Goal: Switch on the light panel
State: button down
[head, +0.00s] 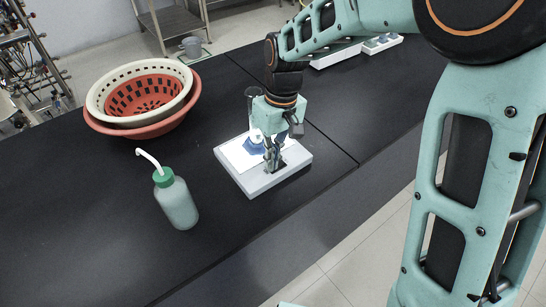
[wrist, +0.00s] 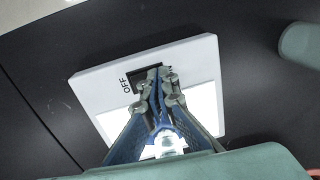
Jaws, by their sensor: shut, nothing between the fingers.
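The light panel is a low white box (head: 285,178) on the black bench, and it fills the middle of the wrist view (wrist: 205,60). Its upper plate (wrist: 204,105) looks bright white. A dark switch (wrist: 133,77) sits in the frame beside the printed word OFF; my fingers partly cover it. My gripper (head: 272,166) points down over the panel near the switch. Its fingertips (wrist: 158,76) are together with nothing between them. I cannot tell whether they touch the switch.
A green-capped wash bottle (head: 177,200) stands left of the panel. A cream basket (head: 140,88) sits inside a red one (head: 188,112) farther back. White trays (head: 340,54) lie on the bench behind my arm. The bench front left is clear.

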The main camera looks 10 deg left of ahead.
jog(key=shift+w+d+r+p, duration=0.15)
jog(key=shift+w+d+p, duration=0.2)
jog(key=shift+w+d, duration=0.2)
notch_tip(320, 180, up, 14)
jog(key=s+a+p, duration=0.1)
jog(key=p, duration=0.1)
jog(key=shift+s+p, duration=0.2)
jog(key=shift+p, duration=0.2)
dwell(0.5)
